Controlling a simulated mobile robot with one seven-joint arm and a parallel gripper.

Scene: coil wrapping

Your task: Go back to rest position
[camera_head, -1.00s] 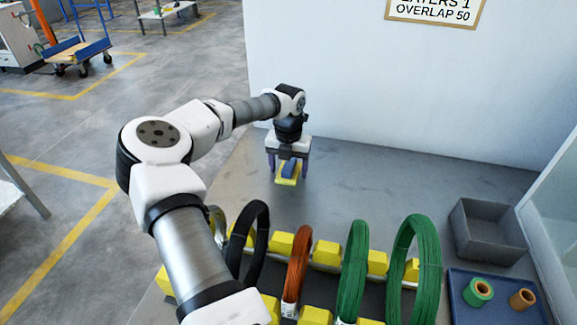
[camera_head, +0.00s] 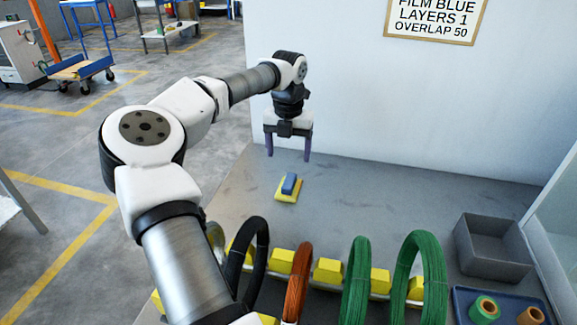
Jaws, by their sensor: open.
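My gripper (camera_head: 288,153) hangs above the grey table, pointing down with its two dark fingers apart and nothing between them. Below it, clear of the fingertips, a small blue block (camera_head: 290,184) lies on a yellow pad (camera_head: 281,195) on the table (camera_head: 345,200). My arm reaches in from the bottom left to the back of the table.
A rack with yellow blocks (camera_head: 327,270) holds upright coils: black (camera_head: 246,262), orange (camera_head: 298,284) and green (camera_head: 357,280). At right are a grey bin (camera_head: 492,248) and a blue tray (camera_head: 470,298) with rolls. A white wall (camera_head: 400,100) with a sign (camera_head: 434,18) stands behind.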

